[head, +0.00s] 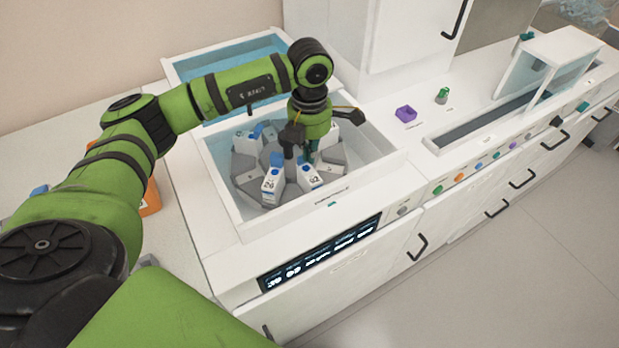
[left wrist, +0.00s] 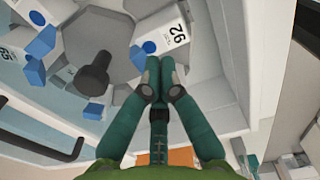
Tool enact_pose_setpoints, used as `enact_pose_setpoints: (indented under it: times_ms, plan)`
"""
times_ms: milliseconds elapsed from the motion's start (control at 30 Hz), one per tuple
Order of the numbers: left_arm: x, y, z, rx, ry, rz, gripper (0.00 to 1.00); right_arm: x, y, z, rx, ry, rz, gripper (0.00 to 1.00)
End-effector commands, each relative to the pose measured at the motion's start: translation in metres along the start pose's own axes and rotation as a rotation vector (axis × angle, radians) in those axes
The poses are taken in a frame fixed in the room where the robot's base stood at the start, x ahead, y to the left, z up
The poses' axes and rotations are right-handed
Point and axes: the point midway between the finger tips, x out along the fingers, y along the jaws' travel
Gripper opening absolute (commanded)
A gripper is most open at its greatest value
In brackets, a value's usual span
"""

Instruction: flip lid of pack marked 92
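The white pack marked 92 (head: 310,178) stands in a grey holder in the white basin; its label also shows in the left wrist view (left wrist: 174,34). A small blue part (left wrist: 137,58) shows at its end in that view, close beside my fingertips; I cannot tell whether its lid is up or down. My left gripper (head: 305,157) is above the pack in the head view. In the left wrist view its two green fingers (left wrist: 160,68) are together at the tips, with nothing seen between them. Whether they touch the pack is unclear. My right gripper is not in view.
A similar pack (head: 271,186) with a blue top stands left of pack 92. More packs and grey holders crowd the basin (head: 365,178). A second basin (head: 190,72) with a blue interior lies behind.

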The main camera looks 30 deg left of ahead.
Motion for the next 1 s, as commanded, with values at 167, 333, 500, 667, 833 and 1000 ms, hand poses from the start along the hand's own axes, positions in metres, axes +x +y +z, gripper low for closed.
enact_pose_setpoints:
  times_ms: [167,333,500,667,833,1000]
  plan:
    - [0.0,0.0,0.0,0.0,0.0,0.0,0.0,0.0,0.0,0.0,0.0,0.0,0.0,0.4]
    - [0.0,-0.001,0.0,0.0,0.0,0.0,0.0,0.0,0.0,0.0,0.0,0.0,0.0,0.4]
    - [0.002,-0.006,0.0,0.001,0.0,0.0,0.0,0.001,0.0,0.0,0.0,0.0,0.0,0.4]
    - [0.003,-0.012,0.0,0.002,0.0,0.0,0.0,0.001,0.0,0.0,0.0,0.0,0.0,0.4]
    - [0.004,-0.019,0.0,0.002,0.0,0.0,0.0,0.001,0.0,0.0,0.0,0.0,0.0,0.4]
    - [0.005,-0.023,0.0,0.001,0.0,0.0,0.0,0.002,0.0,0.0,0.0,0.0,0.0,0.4]
